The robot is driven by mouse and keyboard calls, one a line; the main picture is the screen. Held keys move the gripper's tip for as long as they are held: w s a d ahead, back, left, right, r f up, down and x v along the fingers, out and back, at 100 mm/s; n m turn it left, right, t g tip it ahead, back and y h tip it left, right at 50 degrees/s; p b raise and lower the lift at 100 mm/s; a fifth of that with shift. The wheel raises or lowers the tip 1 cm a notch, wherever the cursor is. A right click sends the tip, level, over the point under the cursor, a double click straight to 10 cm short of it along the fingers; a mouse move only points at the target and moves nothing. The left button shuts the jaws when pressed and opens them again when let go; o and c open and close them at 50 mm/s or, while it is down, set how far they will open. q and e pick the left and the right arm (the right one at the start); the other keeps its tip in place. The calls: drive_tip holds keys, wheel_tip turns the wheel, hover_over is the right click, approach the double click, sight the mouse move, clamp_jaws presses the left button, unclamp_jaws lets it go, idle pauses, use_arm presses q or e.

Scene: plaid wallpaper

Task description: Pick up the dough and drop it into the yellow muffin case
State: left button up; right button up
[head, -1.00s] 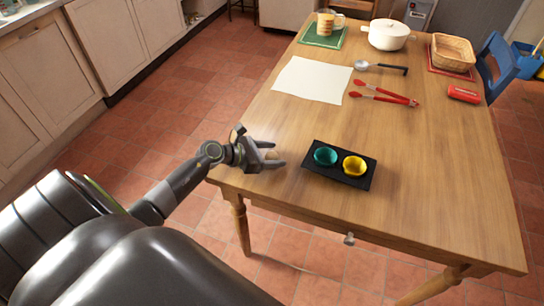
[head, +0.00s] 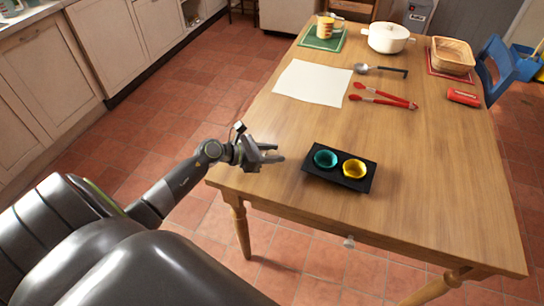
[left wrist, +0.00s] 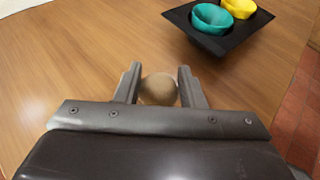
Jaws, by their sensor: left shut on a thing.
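The dough (left wrist: 158,89) is a small tan ball between the two fingers of my left gripper (left wrist: 158,86) in the left wrist view. The gripper is shut on it. In the head view my left gripper (head: 272,155) is at the table's left edge, left of the black tray, and the dough is hidden there. The yellow muffin case (head: 354,169) sits in the right hollow of the black tray (head: 340,184). It also shows at the top of the left wrist view (left wrist: 239,8). My right gripper is not in view.
A teal case (head: 325,158) sits in the tray's left hollow, nearer my gripper. Farther back lie a white sheet (head: 312,82), red tongs (head: 385,98), a ladle (head: 380,69), a red item (head: 463,97), a white pot (head: 388,37) and a basket (head: 453,54). The table's front right is clear.

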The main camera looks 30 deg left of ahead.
sight(272, 153)
use_arm(q)
wheel_tip(272, 153, up, 8)
drive_tip(key=shift+r+p, duration=0.2)
drive_tip(key=shift+p, duration=0.1)
